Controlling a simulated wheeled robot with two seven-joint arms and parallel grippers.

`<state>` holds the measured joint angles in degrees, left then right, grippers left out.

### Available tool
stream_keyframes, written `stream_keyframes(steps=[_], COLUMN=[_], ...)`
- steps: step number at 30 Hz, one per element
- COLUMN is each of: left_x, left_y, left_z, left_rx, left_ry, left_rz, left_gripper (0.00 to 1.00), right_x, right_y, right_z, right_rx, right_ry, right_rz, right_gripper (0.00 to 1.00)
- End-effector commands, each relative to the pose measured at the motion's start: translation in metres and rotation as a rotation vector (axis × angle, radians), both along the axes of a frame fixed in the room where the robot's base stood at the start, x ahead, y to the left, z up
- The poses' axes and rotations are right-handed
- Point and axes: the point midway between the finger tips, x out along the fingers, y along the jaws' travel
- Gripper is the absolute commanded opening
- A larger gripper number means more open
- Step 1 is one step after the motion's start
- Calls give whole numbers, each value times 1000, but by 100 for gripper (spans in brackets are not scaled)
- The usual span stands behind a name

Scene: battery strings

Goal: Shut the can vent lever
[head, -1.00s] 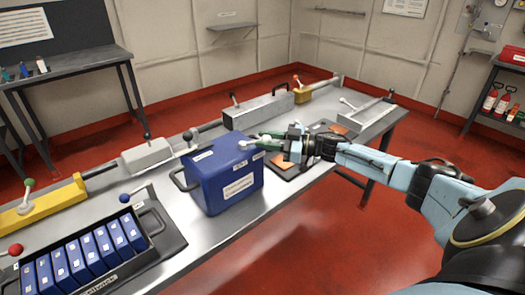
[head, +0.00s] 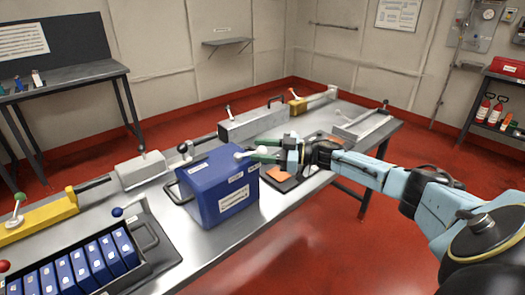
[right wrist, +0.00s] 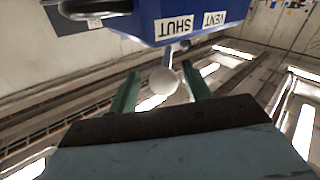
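The blue can (head: 212,203) stands on the metal bench, with white labels on its faces. Its vent lever ends in a white ball knob (head: 239,155), at the can's upper right edge. My right gripper (head: 262,151) is beside that edge, its green fingers pointing at the lever. In the right wrist view the knob (right wrist: 163,80) sits between the two spread fingers (right wrist: 160,92), with gaps on both sides. Labels reading VENT (right wrist: 214,19) and SHUT (right wrist: 174,27) show on the can there. My left gripper is not in view.
A black tray (head: 166,250) of blue cells lies left of the can. Along the bench are a yellow fixture (head: 40,220), a grey box (head: 143,170) and a long grey case (head: 255,123). A dark mat with an orange patch (head: 281,172) lies right of the can.

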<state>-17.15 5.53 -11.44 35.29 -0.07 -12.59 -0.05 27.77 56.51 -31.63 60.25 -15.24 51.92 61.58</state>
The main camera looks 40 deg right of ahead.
Motion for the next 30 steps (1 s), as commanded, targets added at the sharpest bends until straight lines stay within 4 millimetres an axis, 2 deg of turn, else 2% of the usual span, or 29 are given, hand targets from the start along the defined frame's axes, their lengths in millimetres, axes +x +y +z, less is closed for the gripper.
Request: stream_keyframes(steps=[8, 21, 30], left_x=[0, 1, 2], left_y=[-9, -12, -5], left_z=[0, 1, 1], left_rx=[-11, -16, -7], left_ry=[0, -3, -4], left_rz=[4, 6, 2], left_gripper=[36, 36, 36], right_x=[-9, -78, -100], right_y=[-7, -68, -87], right_z=[-2, -1, 0], right_rx=[-2, -3, -2], right_ry=[3, 5, 0], right_rz=[1, 0, 1], right_gripper=[49, 49, 49])
